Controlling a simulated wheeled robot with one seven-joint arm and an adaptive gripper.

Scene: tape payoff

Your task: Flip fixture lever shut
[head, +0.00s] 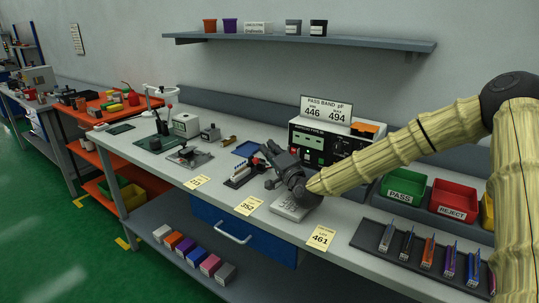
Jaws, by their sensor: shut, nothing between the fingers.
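My gripper (268,167) is at the middle of the bench, with its dark fingers at the right side of a small dark fixture (237,180) that has red and white parts. The fingers are shut with nothing between them. They look close to the fixture's upper right part; I cannot tell whether they touch it. The fixture's lever is too small and partly hidden by the gripper, so I cannot tell its position.
A meter (308,140) stands behind the gripper. A light grey block (290,211) lies below my wrist. The green PASS bin (403,188), red REJECT bin (452,200) and a dark rack (400,250) of several strips are to the right. A blue tray (247,149) lies behind the fixture.

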